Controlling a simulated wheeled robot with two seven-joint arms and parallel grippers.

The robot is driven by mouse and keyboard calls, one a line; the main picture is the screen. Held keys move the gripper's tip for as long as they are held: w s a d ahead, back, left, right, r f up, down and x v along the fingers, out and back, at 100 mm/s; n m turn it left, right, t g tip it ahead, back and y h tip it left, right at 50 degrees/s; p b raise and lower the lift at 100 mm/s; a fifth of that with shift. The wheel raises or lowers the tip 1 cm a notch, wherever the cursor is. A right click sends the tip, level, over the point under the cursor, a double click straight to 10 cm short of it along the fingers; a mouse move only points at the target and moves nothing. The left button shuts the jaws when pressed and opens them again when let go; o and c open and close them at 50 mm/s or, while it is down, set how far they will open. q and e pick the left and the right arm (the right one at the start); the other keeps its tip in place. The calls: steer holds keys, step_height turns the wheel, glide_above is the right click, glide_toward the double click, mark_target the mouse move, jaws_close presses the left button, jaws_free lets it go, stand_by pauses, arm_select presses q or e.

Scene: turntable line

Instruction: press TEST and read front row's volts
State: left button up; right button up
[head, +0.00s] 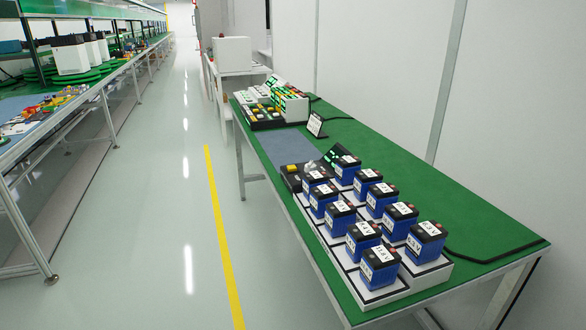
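Several blue batteries (379,272) with black tops and white labels stand in two rows on white stepped stands (372,299) on the green table (470,200). The labels carry printed figures, some ending in V, too small to read surely. A dark panel with green lit marks (342,156) stands at the far end of the rows. Beside it is a dark box with a yellow part (291,169); I cannot tell whether it bears the TEST button. Neither of my grippers is in view.
Farther along the table are a group of green-lit units (290,104), a small tilted sign (316,124) and a blue-grey mat (286,146). A black cable lies along the right edge. The floor left of the table is clear, with a yellow line (219,225). A long workbench runs at left.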

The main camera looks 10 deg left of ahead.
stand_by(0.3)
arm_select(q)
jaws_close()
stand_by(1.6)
